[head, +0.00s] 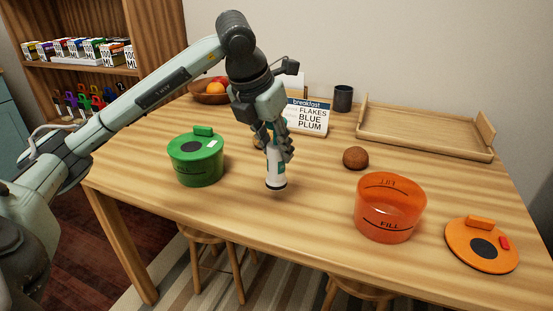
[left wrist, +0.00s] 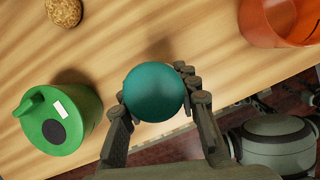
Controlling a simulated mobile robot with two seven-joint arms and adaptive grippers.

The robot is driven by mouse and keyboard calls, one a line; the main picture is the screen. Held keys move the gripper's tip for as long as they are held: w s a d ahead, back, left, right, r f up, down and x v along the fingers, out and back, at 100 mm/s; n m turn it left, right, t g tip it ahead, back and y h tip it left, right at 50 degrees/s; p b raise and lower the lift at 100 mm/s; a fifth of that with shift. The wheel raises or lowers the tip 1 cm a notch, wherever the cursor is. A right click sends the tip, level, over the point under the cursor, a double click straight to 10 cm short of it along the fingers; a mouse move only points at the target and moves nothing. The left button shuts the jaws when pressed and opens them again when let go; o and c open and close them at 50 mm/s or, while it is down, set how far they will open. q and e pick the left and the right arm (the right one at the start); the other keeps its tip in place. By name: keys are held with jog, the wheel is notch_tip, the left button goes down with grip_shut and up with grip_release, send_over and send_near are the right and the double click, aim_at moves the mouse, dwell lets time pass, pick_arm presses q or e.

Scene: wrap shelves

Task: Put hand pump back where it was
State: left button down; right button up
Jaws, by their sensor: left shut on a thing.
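The hand pump (head: 275,176) is white with a dark base ring and a teal top. It stands upright in my left gripper (head: 277,146), over the middle of the table. My left gripper is shut on its upper part. In the left wrist view the pump (left wrist: 153,93) shows as a round teal knob between the fingers (left wrist: 160,108). I cannot tell whether its base touches the table.
A lidded green canister (head: 190,173) stands left of the pump. An open orange container (head: 385,222) and its lid (head: 500,262) are at right. A shelf (head: 160,30) stands back left.

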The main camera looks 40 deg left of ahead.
aim_at(276, 164)
pick_arm(q)
jog(key=shift+f, duration=2.05)
pick_arm(e)
jog(key=shift+f, duration=0.1)
pick_arm(q)
jog(key=shift+f, duration=0.15)
jog(key=c, duration=1.6)
grip_release()
jog(key=o, duration=0.5)
jog(key=shift+c, duration=0.2)
pick_arm(e)
jog(key=shift+w+r, duration=0.15)
jog(key=shift+r, duration=0.25)
